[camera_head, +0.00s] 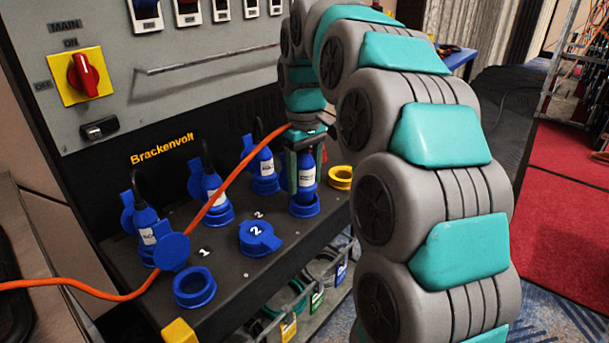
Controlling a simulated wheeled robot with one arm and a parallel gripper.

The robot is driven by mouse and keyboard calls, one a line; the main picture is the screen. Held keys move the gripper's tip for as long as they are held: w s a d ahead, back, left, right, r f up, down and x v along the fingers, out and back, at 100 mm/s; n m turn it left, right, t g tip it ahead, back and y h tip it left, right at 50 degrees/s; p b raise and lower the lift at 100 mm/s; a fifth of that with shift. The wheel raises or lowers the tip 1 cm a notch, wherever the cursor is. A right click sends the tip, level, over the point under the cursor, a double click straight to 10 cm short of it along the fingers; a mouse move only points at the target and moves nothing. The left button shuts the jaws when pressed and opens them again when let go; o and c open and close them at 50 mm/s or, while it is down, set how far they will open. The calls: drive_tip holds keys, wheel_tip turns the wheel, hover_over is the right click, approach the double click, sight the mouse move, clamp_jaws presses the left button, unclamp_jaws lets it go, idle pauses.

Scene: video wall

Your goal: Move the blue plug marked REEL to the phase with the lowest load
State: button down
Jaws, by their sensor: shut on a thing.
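My gripper (305,150) is shut on a blue plug (307,172) with a white label, too small to read. An orange cable (237,172) runs from near the gripper down to the left. The held plug is upright, its lower end at a blue socket (303,209) on the right of the front row; I cannot tell if it is fully seated. An open, empty blue socket (195,288) is at front left, near the mark 1. A socket with a closed lid (258,238) marked 2 lies between them. The meters (187,12) are cut off at the top.
Behind stand three blue plugs in sockets: left (147,235), middle (214,198) and right (264,172). A yellow ring (341,177) is right of my gripper. A red main switch (83,75) and a rail (205,60) are on the panel.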

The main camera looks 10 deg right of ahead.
sight(305, 152)
drive_tip(key=shift+f+b, duration=0.45)
drive_tip(key=shift+f, duration=0.85)
idle(0.4)
unclamp_jaws()
idle(0.4)
drive_tip(key=shift+r+p, duration=1.55)
drive_tip(key=shift+r, duration=1.5)
drive_tip(key=shift+s, duration=0.1)
drive_tip(key=s+f+m, duration=0.1)
drive_tip(key=s+f, duration=0.3)
drive_tip(key=s, duration=0.7)
drive_tip(key=s+f+m+g, duration=0.1)
drive_tip(key=s+f, duration=0.4)
drive_tip(key=s, duration=0.7)
drive_tip(key=s+f+m, duration=0.3)
drive_tip(key=s+f, duration=0.1)
drive_tip(key=s, duration=0.8)
drive_tip(key=shift+f+g, duration=0.3)
drive_tip(key=shift+g, duration=0.1)
